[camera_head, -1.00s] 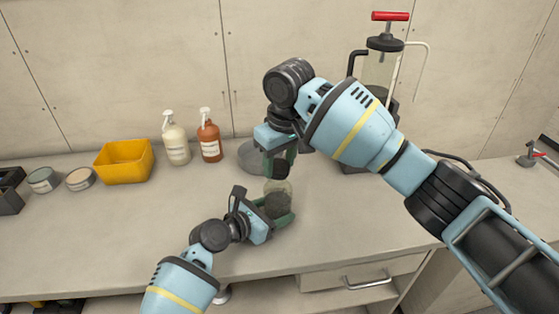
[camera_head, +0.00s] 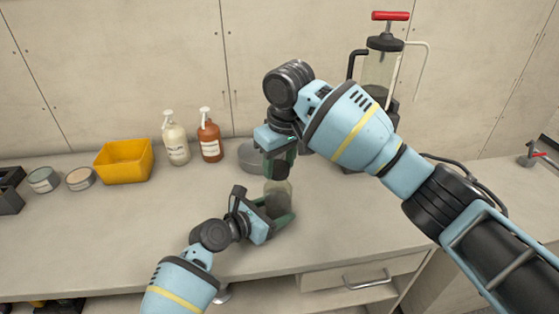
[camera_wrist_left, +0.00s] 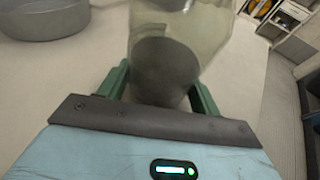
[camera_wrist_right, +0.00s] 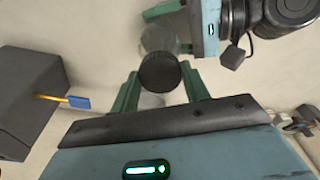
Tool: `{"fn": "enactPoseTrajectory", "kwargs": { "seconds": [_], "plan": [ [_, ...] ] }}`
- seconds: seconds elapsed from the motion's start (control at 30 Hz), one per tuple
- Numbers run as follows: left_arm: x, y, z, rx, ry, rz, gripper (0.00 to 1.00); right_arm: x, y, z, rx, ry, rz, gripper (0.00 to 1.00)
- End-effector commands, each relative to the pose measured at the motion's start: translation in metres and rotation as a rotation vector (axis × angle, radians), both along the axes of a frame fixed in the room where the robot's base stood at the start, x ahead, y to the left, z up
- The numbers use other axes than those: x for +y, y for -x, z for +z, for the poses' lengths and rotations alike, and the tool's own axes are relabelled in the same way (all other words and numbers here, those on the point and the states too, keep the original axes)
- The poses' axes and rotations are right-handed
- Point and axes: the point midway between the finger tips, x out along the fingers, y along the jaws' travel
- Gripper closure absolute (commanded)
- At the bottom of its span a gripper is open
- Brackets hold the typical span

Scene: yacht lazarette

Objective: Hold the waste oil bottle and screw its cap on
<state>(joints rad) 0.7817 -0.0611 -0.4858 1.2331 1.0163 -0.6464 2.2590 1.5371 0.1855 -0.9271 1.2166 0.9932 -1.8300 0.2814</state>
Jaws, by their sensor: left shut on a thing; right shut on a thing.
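The waste oil bottle (camera_head: 278,200) is clear with dark contents and stands upright near the counter's front. My left gripper (camera_head: 278,218) is shut on its lower body from the side. The bottle also fills the middle of the left wrist view (camera_wrist_left: 172,70). The black cap (camera_head: 281,170) is at the bottle's top. My right gripper (camera_head: 280,160) reaches down from above and is shut on the cap. In the right wrist view, the cap (camera_wrist_right: 159,72) lies between the green fingers, with the bottle behind it. I cannot tell whether the cap is seated on the neck.
A grey basin (camera_head: 249,157) stands just behind the bottle. A yellow bin (camera_head: 123,163), a cream pump bottle (camera_head: 175,143), a brown pump bottle (camera_head: 209,138) and tins are at the back left. An extractor with a red handle (camera_head: 390,16) stands behind my right arm. The front left counter is clear.

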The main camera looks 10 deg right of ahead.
Motion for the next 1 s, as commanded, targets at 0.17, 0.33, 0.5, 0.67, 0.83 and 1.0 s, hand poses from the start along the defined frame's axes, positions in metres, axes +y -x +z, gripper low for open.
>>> {"fn": "enactPoseTrajectory", "kwargs": {
  "seconds": [0.17,0.33,0.5,0.67,0.83,1.0],
  "plan": [
    [0.0,0.0,0.0,0.001,-0.001,0.0,0.54,0.0,0.0,-0.003,0.0,-0.001,0.0,0.75],
    [0.0,0.0,0.0,0.001,-0.001,0.0,0.54,0.0,0.0,-0.005,0.0,-0.001,0.001,0.75],
    [0.0,0.0,0.0,0.001,-0.001,0.0,0.54,0.0,0.0,-0.007,-0.001,0.0,0.001,0.75],
    [0.0,0.0,0.0,0.001,-0.001,0.0,0.54,0.0,0.0,-0.009,-0.001,0.0,0.001,0.75],
    [0.0,0.0,0.0,0.001,-0.001,0.0,0.54,0.0,0.0,-0.011,-0.001,0.0,0.001,0.75],
    [0.0,0.0,0.0,0.001,-0.001,0.0,0.54,0.0,0.0,-0.013,-0.001,0.0,0.001,0.75]
  ]
}}
